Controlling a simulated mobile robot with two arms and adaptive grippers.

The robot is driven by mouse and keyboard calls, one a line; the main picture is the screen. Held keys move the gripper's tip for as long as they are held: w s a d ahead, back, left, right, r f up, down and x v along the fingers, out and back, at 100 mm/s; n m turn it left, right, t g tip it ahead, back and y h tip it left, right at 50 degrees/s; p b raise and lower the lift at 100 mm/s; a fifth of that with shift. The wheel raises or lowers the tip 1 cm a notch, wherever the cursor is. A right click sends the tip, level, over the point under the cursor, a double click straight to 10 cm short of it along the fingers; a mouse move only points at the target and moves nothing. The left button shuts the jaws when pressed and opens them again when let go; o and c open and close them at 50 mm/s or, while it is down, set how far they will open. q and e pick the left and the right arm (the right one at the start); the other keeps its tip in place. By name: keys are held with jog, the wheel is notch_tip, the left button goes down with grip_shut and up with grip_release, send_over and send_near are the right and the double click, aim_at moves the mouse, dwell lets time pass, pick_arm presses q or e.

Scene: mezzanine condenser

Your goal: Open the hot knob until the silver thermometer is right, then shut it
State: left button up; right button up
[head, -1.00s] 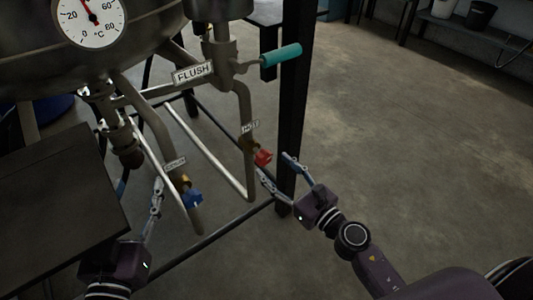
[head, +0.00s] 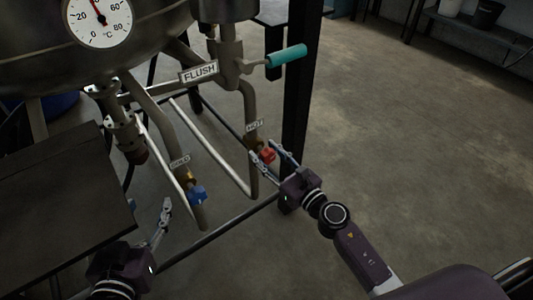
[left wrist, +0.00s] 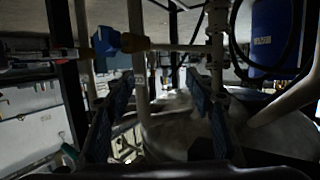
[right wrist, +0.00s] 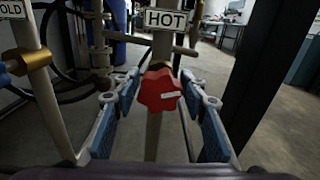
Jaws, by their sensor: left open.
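The red hot knob (head: 267,155) sits on its pipe under the HOT label (head: 255,125). In the right wrist view the knob (right wrist: 160,89) lies between the fingers of my right gripper (right wrist: 160,98), which is open with gaps on both sides. The blue cold knob (head: 197,194) is on the pipe to the left; my left gripper (head: 163,222) is open and empty, to the left of and below it. The silver thermometer (head: 98,20) is a white dial on the vessel, its red needle pointing up and slightly left, between 20 and 60; its top is cut off.
A teal-handled FLUSH lever (head: 287,56) sticks out above the hot knob. A black post (head: 297,100) stands right behind my right gripper. A dark panel (head: 60,205) fills the left. Open floor lies to the right.

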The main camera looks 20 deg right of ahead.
jog(key=c, duration=0.7)
jog(key=shift+o, duration=0.2)
jog(key=shift+m, duration=0.6)
jog(key=m+p, duration=0.2)
jog(key=m, duration=0.5)
jog(key=shift+d+m, duration=0.15)
jog(key=shift+m, duration=0.25)
jog(key=m+p, duration=0.2)
jog(key=m, duration=0.3)
pick_arm(q)
jog(key=s+a+f+g+y+p, duration=0.1)
jog(key=s+a+f+g+y, duration=0.15)
jog(key=s+f+g, duration=0.5)
jog(key=s+a+f+g+y+p, duration=0.15)
jog(key=s+a+f+g, duration=0.25)
jog(key=s, duration=0.7)
pick_arm(e)
jog(key=m, duration=0.4)
jog(key=shift+d+f+m, duration=0.1)
jog(key=shift+f+m, duration=0.05)
jog(key=shift+m, duration=0.25)
pick_arm(q)
notch_tip(320, 180, down, 6)
jog(key=w+h+p, duration=0.1)
jog(key=shift+w+d+n, duration=0.15)
jog(key=shift+w+n, duration=0.15)
pick_arm(e)
jog(key=shift+f+m, duration=0.15)
jog(key=shift+m, duration=1.35)
